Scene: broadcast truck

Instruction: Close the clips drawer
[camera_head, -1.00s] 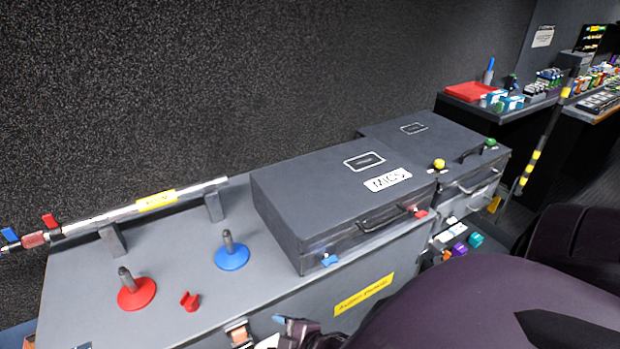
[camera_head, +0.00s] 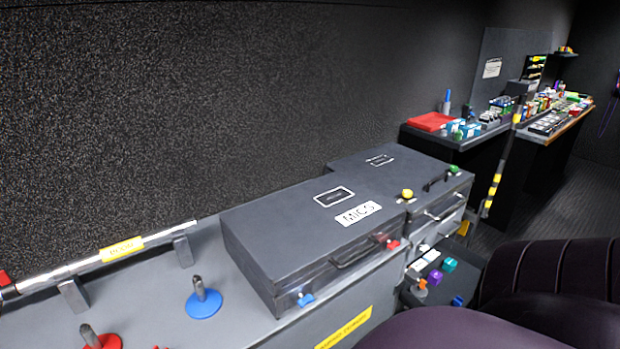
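A drawer (camera_head: 408,292) stands pulled open below the grey cabinet at the right of the mics case. Purple, teal, white and blue small things lie in it, and I cannot read a label that names it the clips drawer. Shut drawer fronts with metal handles (camera_head: 440,216) sit above it. The dark purple seat hides its near side. Neither of my grippers is in view.
The black mics case (camera_head: 290,225) lies on the grey bench, with a blue stand (camera_head: 203,302) and a yellow-labelled pole (camera_head: 122,249) to its left. A purple padded seat (camera_head: 545,270) blocks the front right. Dark floor (camera_head: 595,195) shows beyond it.

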